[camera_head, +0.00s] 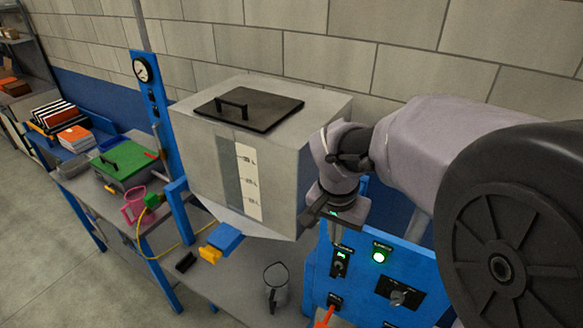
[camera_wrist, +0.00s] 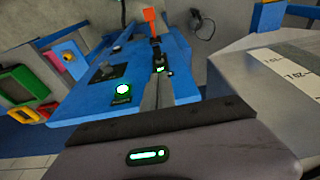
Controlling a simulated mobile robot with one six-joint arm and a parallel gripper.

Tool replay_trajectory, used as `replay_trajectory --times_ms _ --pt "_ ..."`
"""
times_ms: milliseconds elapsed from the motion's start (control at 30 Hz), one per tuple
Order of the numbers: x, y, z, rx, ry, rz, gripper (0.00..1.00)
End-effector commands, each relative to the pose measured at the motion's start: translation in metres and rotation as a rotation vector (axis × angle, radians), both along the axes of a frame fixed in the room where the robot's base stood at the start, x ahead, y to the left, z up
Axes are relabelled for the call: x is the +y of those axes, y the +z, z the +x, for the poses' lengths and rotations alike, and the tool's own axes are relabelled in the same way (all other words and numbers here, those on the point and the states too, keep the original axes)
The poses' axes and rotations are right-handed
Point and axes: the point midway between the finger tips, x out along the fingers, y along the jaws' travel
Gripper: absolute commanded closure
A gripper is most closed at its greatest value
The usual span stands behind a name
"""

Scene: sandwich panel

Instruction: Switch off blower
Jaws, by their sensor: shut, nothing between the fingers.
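The blue control panel (camera_head: 418,262) stands at the lower right in the head view and fills the upper middle of the wrist view (camera_wrist: 85,92). It carries a small switch with a green light (camera_head: 341,258), a lit green round lamp (camera_head: 379,257) and a black rotary knob (camera_head: 398,296). Their small labels are hard to read, so I cannot tell which belongs to the blower. The lamp (camera_wrist: 122,89) and knob (camera_wrist: 104,71) also show in the wrist view. My gripper (camera_wrist: 159,82) is shut and empty, its tips close to the small switch; contact cannot be told.
A large grey hopper (camera_head: 275,170) with a black lid stands just left of my gripper. An orange handle (camera_head: 325,317) sticks out low on the panel. A block wall is behind.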

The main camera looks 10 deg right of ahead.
Motion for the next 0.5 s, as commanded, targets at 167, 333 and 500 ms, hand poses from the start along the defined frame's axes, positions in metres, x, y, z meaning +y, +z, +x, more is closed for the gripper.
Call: replay_trajectory --times_ms 167,333,500 --pt "0.000 -0.002 0.001 0.000 -0.001 -0.001 1.00" --pt "-0.001 -0.005 0.001 0.001 0.000 -0.001 1.00" --pt "-0.004 -0.030 0.004 0.004 -0.002 0.000 1.00"
